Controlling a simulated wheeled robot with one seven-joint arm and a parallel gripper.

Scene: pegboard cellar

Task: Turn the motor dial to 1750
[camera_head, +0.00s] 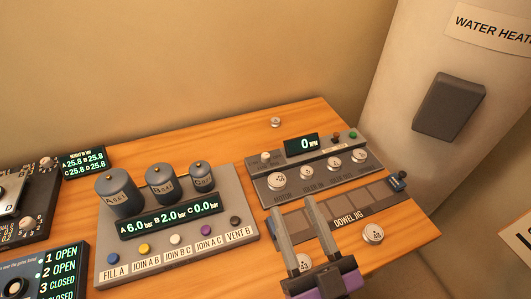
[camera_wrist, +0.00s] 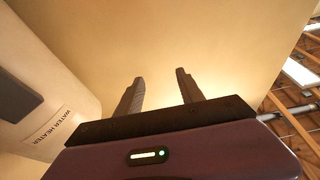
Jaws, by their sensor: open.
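The motor dial (camera_head: 277,181) is a round pale knob at the left end of a row of knobs on the grey motor panel (camera_head: 317,166). The panel's display (camera_head: 302,145) reads 0 RPM. My gripper (camera_head: 294,204) is open and empty, with its two fingers pointing up the picture, in front of the motor panel and below the motor dial in the head view. It appears apart from the dial. In the wrist view the gripper (camera_wrist: 161,88) shows two separated fingers with only wall and ceiling beyond; the dial is not in that view.
A panel with tanks and coloured buttons (camera_head: 175,240) stands left of my gripper. The dowel jig (camera_head: 355,215) lies in front of the motor panel, partly behind my fingers. A water heater (camera_head: 440,70) stands at the right. Bare wood shows behind the panels.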

